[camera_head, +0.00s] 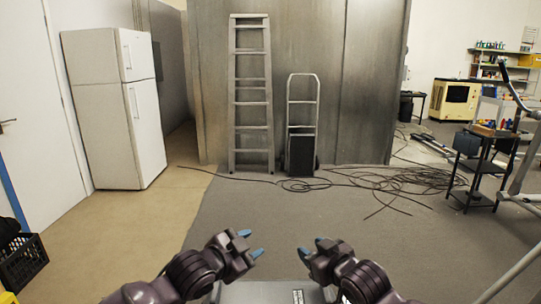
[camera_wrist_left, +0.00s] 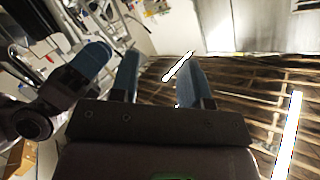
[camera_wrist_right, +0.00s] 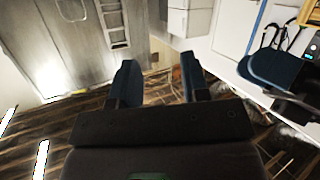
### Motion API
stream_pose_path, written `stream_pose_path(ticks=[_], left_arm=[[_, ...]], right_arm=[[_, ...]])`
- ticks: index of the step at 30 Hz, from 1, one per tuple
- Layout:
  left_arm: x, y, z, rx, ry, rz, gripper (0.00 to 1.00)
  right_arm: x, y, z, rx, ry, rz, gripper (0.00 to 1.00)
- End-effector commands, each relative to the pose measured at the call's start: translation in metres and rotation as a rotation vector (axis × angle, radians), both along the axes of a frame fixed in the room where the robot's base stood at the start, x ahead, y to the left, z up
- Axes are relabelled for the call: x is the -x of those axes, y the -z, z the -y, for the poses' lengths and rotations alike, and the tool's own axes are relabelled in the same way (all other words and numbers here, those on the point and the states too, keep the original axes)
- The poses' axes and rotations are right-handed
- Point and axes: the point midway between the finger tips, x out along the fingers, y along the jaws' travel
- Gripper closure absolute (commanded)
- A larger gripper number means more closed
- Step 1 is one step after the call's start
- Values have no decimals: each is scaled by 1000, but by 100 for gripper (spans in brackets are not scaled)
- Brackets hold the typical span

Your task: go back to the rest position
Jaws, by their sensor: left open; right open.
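My left gripper (camera_head: 251,243) is at the bottom middle of the head view, its blue-tipped fingers apart and empty. My right gripper (camera_head: 311,246) is just to its right, also with fingers apart and empty. The two grippers face each other with a gap between them, both raised in front of my body. In the left wrist view, the left fingers (camera_wrist_left: 157,80) are spread with nothing between them. In the right wrist view, the right fingers (camera_wrist_right: 158,85) are likewise spread and empty.
A white fridge (camera_head: 113,108) stands at the left. A ladder (camera_head: 252,95) and a hand truck (camera_head: 302,125) lean on a metal wall. Loose cables (camera_head: 410,180) lie on the floor at the right, near a black cart (camera_head: 484,165). A black crate (camera_head: 22,262) is at lower left. The middle floor is clear.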

Motion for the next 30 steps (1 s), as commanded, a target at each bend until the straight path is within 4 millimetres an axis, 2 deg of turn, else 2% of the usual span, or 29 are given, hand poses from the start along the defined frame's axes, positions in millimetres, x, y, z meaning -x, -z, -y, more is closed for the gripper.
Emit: stream_pose_path(ticks=[1, 9, 17, 23, 30], left_arm=[[9, 10, -8, 64, -31, -17, 58], [53, 52, -57, 309, -203, -67, 58], [109, 106, -115, 400, -386, -115, 58], [166, 155, -160, 393, -537, -188, 58], [253, 217, -205, 377, -715, -338, 58]], right_arm=[[11, 10, 7, -6, 15, 16, 58], [65, 54, 48, -13, 107, 85, 58], [129, 103, 91, -5, 221, 60, 58], [188, 146, 124, 9, 317, -30, 58], [270, 200, 156, 22, 423, -196, 58]])
